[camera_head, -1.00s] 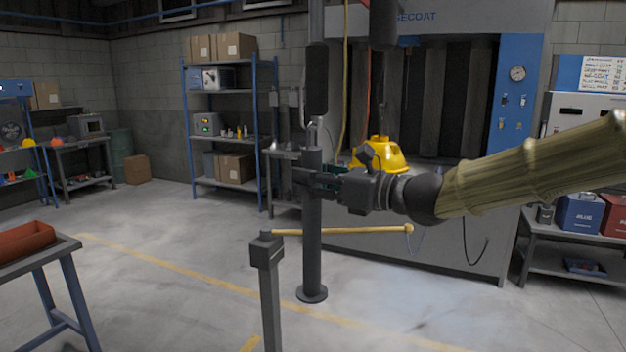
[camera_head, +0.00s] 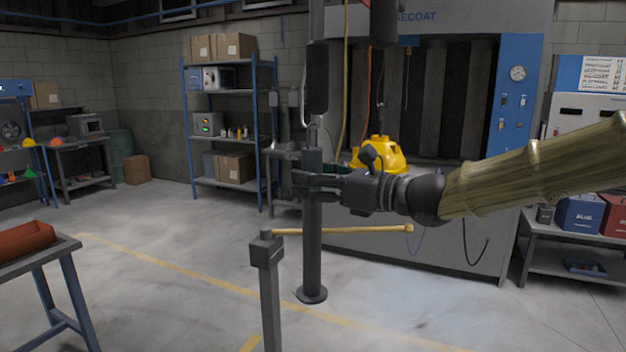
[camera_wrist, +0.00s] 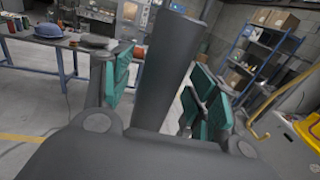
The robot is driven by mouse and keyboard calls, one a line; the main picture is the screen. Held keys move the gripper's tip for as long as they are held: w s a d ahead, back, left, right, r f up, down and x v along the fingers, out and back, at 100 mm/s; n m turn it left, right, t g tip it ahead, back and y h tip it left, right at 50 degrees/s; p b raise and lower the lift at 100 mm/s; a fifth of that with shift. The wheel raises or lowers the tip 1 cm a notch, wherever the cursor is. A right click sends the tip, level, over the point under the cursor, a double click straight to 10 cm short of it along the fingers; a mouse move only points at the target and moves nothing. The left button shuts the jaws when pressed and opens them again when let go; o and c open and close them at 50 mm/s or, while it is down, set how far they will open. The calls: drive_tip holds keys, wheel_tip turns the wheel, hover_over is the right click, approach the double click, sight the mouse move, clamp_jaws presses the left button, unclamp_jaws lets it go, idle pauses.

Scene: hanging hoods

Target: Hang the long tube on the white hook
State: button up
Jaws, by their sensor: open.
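A long dark grey tube (camera_head: 312,230) stands upright in the head view, with a round flange at its lower end. In the wrist view the tube (camera_wrist: 168,70) rises between the two teal finger pads, tilted in the picture. A pale hook (camera_head: 314,128) shows just above the tube's top, below a dark hanging cylinder (camera_head: 316,80). I cannot tell whether tube and hook are joined. My gripper (camera_head: 305,181) is at the tube's upper part, its fingers on either side. My gripper (camera_wrist: 165,92) is open, with gaps between pads and tube.
A yellow hood (camera_head: 379,155) hangs behind my gripper. A blue shelf rack (camera_head: 222,135) stands further back.

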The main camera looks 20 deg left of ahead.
drive_tip(key=s+d, duration=0.2)
drive_tip(key=d, duration=0.9)
wheel_tip(320, 180, down, 26)
drive_tip(key=s+d+n+g+h, duration=0.1)
drive_tip(key=d+n+h, duration=0.15)
drive_tip(key=h, duration=0.35)
drive_tip(key=s+d+f+n+g+h, duration=0.1)
drive_tip(key=s+d+f, duration=0.15)
drive_tip(key=f, duration=0.45)
drive_tip(key=s+d+f+n+h, duration=0.1)
drive_tip(key=s+d+f+h, duration=0.15)
drive_tip(key=f, duration=0.55)
drive_tip(key=s+d+f+n+g+h, duration=0.1)
drive_tip(key=s+d+f, duration=0.15)
drive_tip(key=f, duration=0.45)
drive_tip(key=s+d+f+n+h, duration=0.2)
drive_tip(key=s+d+f+n, duration=0.1)
drive_tip(key=s+d+f, duration=0.4)
drive_tip(key=s+d+f+n+h, duration=0.2)
drive_tip(key=s+d+f+h, duration=0.15)
drive_tip(key=d+f, duration=0.45)
drive_tip(key=s+d+f+n+h, duration=0.1)
drive_tip(key=s+d+f+n, duration=0.3)
drive_tip(key=s, duration=0.3)
drive_tip(key=s+d+f+n, duration=0.5)
drive_tip(key=s+d, duration=0.2)
drive_tip(key=s, duration=0.1)
drive_tip(key=shift+s+f+h, duration=0.2)
drive_tip(key=shift+f+h, duration=0.2)
